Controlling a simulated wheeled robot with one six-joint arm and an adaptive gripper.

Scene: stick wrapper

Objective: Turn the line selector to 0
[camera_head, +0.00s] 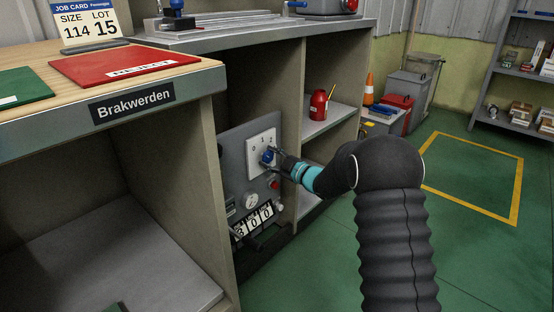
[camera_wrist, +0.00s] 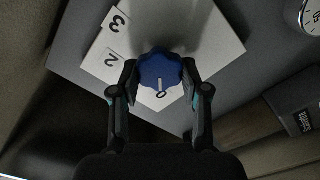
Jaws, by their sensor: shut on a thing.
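The line selector is a blue lobed knob (camera_head: 267,157) on a white plate (camera_head: 252,161) set in a grey panel under the bench. The figures 0, 1 and 2 show around it in the head view. My gripper (camera_wrist: 160,78) is shut on the knob (camera_wrist: 161,70), one finger on each side. In the wrist view 3 and 2 show at upper left on the white plate (camera_wrist: 205,38), and a 0 shows just below the knob. A pale mark on the knob points down toward that 0. The 1 is hidden there, likely behind a finger.
The panel also carries a gauge (camera_head: 250,201), a red button (camera_head: 274,184) and number tiles (camera_head: 252,220). Shelf uprights flank it closely. A red can (camera_head: 318,105) stands on the shelf to the right. Green floor (camera_head: 465,235) is open at right.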

